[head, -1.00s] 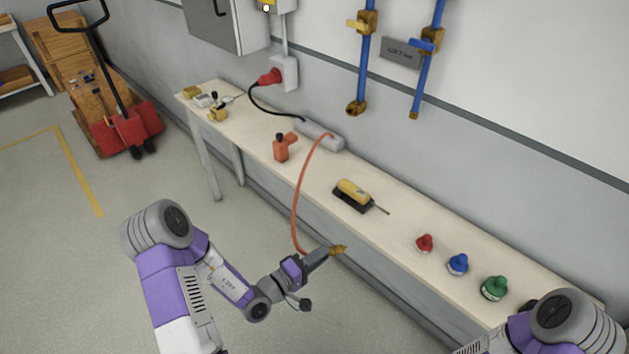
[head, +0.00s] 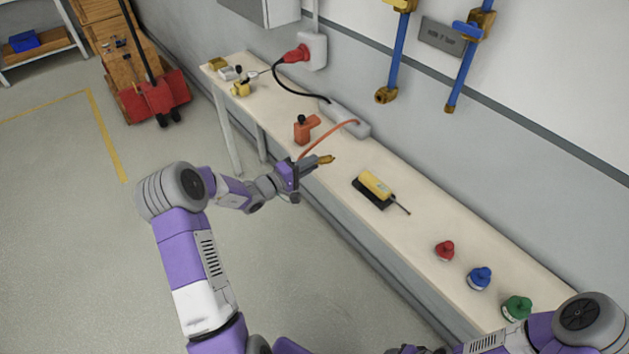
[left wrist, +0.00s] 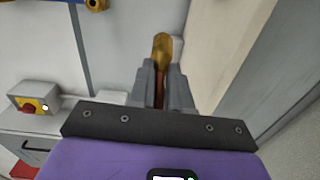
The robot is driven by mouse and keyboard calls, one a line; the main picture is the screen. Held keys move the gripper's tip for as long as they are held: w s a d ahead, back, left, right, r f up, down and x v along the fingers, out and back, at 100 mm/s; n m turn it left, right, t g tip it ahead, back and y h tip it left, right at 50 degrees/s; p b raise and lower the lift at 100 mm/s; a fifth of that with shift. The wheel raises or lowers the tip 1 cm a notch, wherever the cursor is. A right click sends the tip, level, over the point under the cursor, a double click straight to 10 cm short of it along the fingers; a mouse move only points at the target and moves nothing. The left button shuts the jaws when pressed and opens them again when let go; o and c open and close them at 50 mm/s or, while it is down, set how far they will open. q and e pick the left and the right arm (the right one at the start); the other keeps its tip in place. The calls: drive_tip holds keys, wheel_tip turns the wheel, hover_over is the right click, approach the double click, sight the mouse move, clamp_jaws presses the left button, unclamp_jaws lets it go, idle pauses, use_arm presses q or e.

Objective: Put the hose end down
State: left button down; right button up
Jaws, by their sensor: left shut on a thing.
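The orange hose (head: 329,137) runs from a grey block (head: 347,121) on the bench to my left gripper (head: 314,164). My left gripper is shut on the brass hose end (head: 327,159), whose tip sticks out past the fingers, over the near edge of the bench. In the left wrist view the brass end (left wrist: 162,46) shows between and beyond the fingers (left wrist: 162,85). Whether it touches the bench top I cannot tell. My right arm shows at the lower right, but its gripper is not seen.
The long bench (head: 415,235) carries an orange tool (head: 306,129), a yellow tool on a black pad (head: 375,188), and red (head: 445,250), blue (head: 479,277) and green (head: 516,307) knobbed pieces. Bare bench top lies between the orange and yellow tools. Blue pipes (head: 468,60) hang on the wall.

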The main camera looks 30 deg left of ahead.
use_arm(q)
wheel_tip(320, 180, down, 7)
drive_tip(key=b, duration=0.1)
drive_tip(key=shift+r, duration=0.2)
drive_tip(key=shift+f+b, duration=0.1)
drive_tip(key=shift+b, duration=0.2)
drive_tip(key=shift+f, duration=0.15)
drive_tip(key=c, duration=1.1)
unclamp_jaws()
